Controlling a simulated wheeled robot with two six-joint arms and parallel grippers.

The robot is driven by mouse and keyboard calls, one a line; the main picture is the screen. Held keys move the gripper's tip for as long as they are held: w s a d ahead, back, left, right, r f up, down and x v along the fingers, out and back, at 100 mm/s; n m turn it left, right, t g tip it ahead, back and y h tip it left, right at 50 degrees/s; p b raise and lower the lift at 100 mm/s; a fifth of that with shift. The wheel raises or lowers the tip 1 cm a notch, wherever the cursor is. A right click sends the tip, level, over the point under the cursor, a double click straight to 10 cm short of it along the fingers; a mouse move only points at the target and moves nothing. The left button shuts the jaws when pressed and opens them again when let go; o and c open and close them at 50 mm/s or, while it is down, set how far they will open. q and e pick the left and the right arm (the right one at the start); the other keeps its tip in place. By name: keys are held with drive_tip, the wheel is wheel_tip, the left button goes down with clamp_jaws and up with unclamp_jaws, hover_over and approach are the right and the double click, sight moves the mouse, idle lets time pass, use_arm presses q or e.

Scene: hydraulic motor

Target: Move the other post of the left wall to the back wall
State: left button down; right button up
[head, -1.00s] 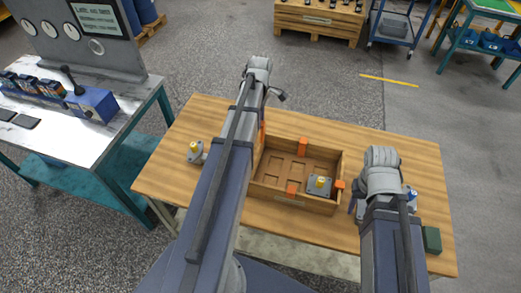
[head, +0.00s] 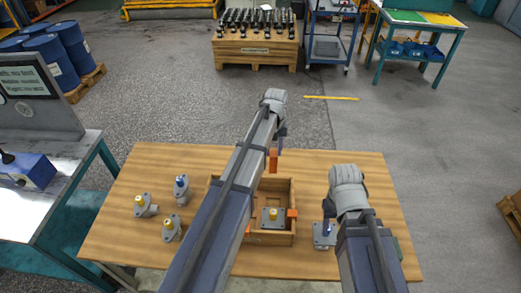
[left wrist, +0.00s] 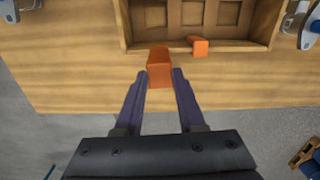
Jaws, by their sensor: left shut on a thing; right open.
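My left gripper (head: 279,142) is shut on an orange post (head: 273,161). In the left wrist view the held post (left wrist: 159,68) is between the fingertips, by the outer side of the crate's back wall; its height is unclear. The wooden crate (head: 291,185) stands on the table, partly hidden by my left arm. A second post (left wrist: 199,46) is at the middle of the back wall. Other orange posts show at the right wall (head: 292,213) and the front (head: 249,231). My right gripper (head: 329,207) is open above a blue-topped part (head: 326,230).
A yellow-topped motor part (head: 272,214) sits in the crate. Several similar parts (head: 145,205) stand on the table (head: 130,180) to the left. The table behind the crate is clear.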

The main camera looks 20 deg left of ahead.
sight(275, 178)
use_arm(q)
drive_tip(key=shift+w+d+m, duration=0.15)
drive_tip(key=shift+d+m, duration=0.15)
drive_tip(key=shift+d, duration=0.15)
drive_tip(key=shift+f, duration=0.1)
wheel_tip(275, 178, down, 12)
drive_tip(key=b, duration=1.2)
drive_tip(key=shift+f+b, duration=0.65)
drive_tip(key=shift+b, duration=0.1)
idle(0.7)
drive_tip(key=shift+c, duration=2.1)
unclamp_jaws()
